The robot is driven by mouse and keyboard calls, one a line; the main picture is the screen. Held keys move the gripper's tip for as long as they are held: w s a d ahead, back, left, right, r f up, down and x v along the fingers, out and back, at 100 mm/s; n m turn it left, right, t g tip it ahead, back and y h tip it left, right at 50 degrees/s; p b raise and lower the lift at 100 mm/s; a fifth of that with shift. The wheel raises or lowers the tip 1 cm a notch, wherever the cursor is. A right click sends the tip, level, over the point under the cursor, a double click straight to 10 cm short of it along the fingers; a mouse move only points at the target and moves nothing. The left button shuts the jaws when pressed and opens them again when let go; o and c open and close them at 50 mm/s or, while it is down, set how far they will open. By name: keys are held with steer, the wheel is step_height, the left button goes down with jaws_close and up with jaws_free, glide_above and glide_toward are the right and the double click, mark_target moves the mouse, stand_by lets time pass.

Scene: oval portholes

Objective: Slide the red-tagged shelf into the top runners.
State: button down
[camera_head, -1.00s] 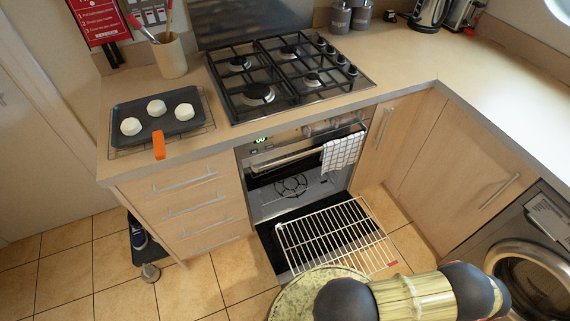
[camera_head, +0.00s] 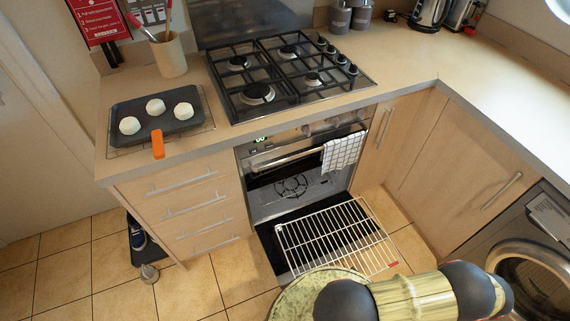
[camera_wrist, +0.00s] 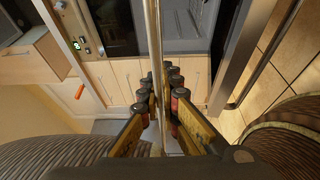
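The wire shelf (camera_head: 335,236) is a pale metal grid with a small red tag (camera_head: 393,264) at its near right corner. In the head view it is outside the oven (camera_head: 262,205), over the lowered oven door (camera_head: 267,243). The oven cavity shows in front of the shelf's far edge; its runners are too small to make out. My gripper (camera_wrist: 162,98) shows only in the wrist view, with its fingers closed around a thin metal bar, seemingly the shelf's edge (camera_wrist: 154,35). In the head view my own arm hides the gripper.
A checked towel (camera_head: 343,152) hangs at the oven's upper right. Drawers with handles (camera_head: 195,206) stand to the left, a washing machine (camera_head: 540,260) to the right.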

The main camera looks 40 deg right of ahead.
mark_target(336, 233)
steer(key=shift+n+y+b, duration=0.8)
steer(key=shift+y+b, duration=0.5)
stand_by(0.7)
steer(key=shift+d, duration=0.1)
stand_by(0.5)
steer(key=shift+w+d, duration=0.7)
steer(key=shift+w, duration=2.2)
steer(key=shift+w+d, duration=0.75)
steer(key=shift+w, duration=2.15)
steer(key=shift+w+d, duration=0.7)
steer(key=shift+w, duration=2.2)
steer(key=shift+n+g+y, duration=0.3)
steer(key=shift+y, duration=0.1)
steer(key=shift+s+d, duration=0.1)
steer(key=shift+d, duration=0.15)
steer(key=shift+s+d, duration=0.1)
steer(key=shift+d, duration=0.35)
